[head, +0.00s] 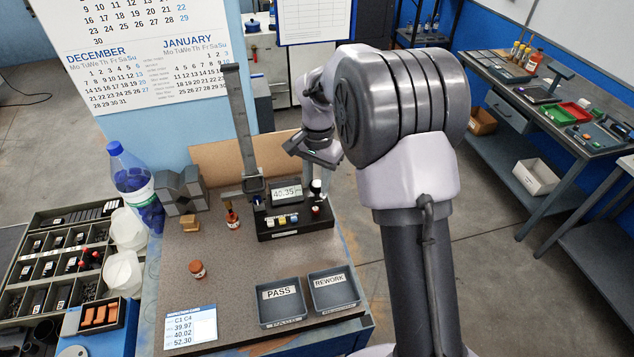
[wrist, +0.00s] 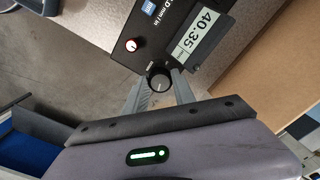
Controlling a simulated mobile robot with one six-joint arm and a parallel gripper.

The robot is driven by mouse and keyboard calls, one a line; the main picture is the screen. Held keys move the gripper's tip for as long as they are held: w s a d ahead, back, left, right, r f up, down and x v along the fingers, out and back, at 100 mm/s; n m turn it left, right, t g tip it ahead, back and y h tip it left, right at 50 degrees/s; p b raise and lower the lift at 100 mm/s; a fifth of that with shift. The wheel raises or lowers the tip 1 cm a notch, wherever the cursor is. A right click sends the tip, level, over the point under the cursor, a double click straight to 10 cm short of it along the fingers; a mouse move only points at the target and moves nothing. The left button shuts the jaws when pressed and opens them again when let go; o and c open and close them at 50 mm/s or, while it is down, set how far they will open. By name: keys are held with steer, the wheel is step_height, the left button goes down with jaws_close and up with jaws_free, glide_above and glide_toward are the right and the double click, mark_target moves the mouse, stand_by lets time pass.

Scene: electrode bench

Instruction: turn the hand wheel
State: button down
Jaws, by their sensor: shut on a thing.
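The black hand wheel (wrist: 159,82) is a small round knob with a pale mark on its face, at the edge of the black readout box in the wrist view. My gripper (wrist: 160,88) is shut on it, one grey finger on each side. The readout display (wrist: 197,36) shows 40.35, and it also shows in the head view (head: 287,193). The box (head: 290,225) stands at the foot of a tall grey gauge column (head: 240,115). A small orange-brown part (head: 232,218) stands below the gauge's slide. In the head view I cannot clearly make out the wheel.
PASS tray (head: 283,300) and REWORK tray (head: 333,291) sit at the bench front. Another orange-brown part (head: 197,269) and a readings card (head: 190,326) are to the left. A grey V-block (head: 181,190) and blue-capped bottle (head: 135,185) stand behind.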

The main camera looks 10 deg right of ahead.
mark_target(317, 184)
steer(key=m+b, duration=0.1)
steer(key=m, duration=0.4)
steer(key=shift+b, duration=0.3)
steer(key=shift+m, duration=0.3)
steer(key=c, duration=1)
jaws_free()
steer(key=shift+c, duration=0.2)
steer(key=shift+r, duration=0.1)
step_height(317, 184, up, 17)
steer(key=p, duration=0.4)
steer(key=shift+s+r, duration=0.15)
